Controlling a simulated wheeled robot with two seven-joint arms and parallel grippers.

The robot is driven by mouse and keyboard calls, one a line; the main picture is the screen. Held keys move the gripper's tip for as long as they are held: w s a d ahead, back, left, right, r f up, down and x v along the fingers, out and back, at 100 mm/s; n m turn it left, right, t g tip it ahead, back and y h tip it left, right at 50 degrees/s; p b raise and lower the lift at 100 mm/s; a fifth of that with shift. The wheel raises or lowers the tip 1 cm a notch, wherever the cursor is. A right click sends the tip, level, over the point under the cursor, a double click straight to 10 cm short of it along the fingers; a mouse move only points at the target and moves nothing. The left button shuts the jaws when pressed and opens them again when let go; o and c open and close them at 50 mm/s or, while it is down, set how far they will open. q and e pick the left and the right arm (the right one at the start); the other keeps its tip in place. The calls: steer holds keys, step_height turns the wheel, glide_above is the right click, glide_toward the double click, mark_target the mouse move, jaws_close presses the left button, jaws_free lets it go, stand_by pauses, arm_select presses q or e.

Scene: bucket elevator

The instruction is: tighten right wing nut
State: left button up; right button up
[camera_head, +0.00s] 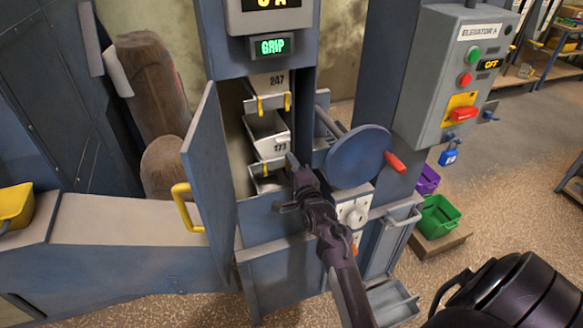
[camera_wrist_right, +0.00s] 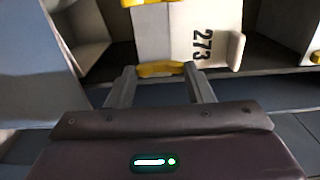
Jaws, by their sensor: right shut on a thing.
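The bucket (camera_head: 268,135) marked 273 hangs inside the open elevator casing. Its number also shows, turned sideways, in the right wrist view (camera_wrist_right: 195,32). The yellow left wing nut (camera_head: 265,169) sits below its front. My right gripper (camera_head: 291,163) reaches into the opening at the bucket's lower right. In the right wrist view its two fingers (camera_wrist_right: 160,72) are on either side of the yellow right wing nut (camera_wrist_right: 160,68), shut on it. In the head view the gripper hides this nut. My left gripper is not in view.
The casing door (camera_head: 210,165) with a yellow handle stands open on the left. A blue handwheel (camera_head: 358,156) with a red knob is close to my right arm. Another bucket (camera_head: 268,85), marked 247, hangs above. The control box (camera_head: 462,75) reads OFF; the display (camera_head: 270,46) reads GRIP.

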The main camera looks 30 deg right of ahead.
stand_by(0.3)
steer(key=o, duration=1)
steer(key=p+v, duration=0.5)
steer(key=v, duration=0.2)
steer(key=shift+s, duration=0.35)
steer(key=shift+a, duration=0.1)
